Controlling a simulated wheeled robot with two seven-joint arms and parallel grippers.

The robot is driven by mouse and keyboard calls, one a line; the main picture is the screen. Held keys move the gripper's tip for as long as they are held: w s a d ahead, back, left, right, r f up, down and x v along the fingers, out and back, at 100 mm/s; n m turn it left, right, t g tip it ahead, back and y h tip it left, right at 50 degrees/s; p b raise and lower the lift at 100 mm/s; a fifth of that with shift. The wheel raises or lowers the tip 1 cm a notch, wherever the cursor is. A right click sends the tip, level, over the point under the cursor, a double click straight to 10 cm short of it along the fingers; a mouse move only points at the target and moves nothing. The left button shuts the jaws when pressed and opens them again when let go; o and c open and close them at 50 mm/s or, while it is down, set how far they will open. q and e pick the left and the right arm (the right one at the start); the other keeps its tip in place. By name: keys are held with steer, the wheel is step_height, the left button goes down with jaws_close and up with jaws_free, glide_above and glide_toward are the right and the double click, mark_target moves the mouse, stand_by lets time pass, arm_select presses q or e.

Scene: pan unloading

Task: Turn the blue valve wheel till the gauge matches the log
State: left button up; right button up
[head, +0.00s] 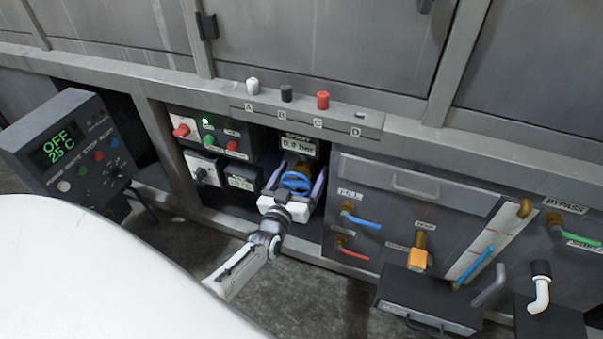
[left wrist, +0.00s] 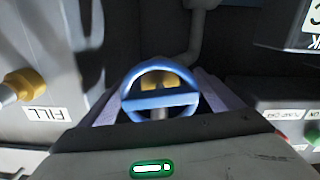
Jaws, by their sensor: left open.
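The blue valve wheel (head: 296,181) sits in a recess below the gauge, a small display (head: 298,144) labelled SPRAY that reads about 0.9 bar. My left gripper (head: 291,186) is at the wheel, open, with a finger on either side of it. In the left wrist view the wheel (left wrist: 160,92) stands upright between the two fingers, with a crossbar and a brass part behind it. I cannot tell whether the fingers touch the rim. The log is not identifiable in these views. My right gripper is not in view.
Left of the recess is a switch panel (head: 205,135) with red knobs. Right of it is a grey tank front (head: 375,185) with blue, red and orange-handled valves. A controller box (head: 70,145) reads OFF 25 °C.

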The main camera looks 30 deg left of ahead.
mark_target(295, 185)
arm_select(q)
steer(key=shift+s, duration=0.1)
steer(key=shift+s+d+r+p, duration=0.1)
steer(key=shift+s+p, duration=0.2)
steer(key=shift+s, duration=0.1)
steer(key=p+v, duration=0.2)
steer(key=v, duration=0.6)
steer(key=shift+s+d, duration=0.1)
steer(key=shift+s, duration=0.15)
steer(key=shift+s+d+p, duration=0.1)
steer(key=shift+s+p, duration=0.2)
steer(key=shift+s, duration=0.1)
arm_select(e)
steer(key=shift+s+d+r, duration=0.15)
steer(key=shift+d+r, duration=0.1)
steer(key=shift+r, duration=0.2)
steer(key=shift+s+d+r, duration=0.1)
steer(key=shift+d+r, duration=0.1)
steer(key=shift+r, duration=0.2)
arm_select(q)
steer(key=shift+d, duration=0.1)
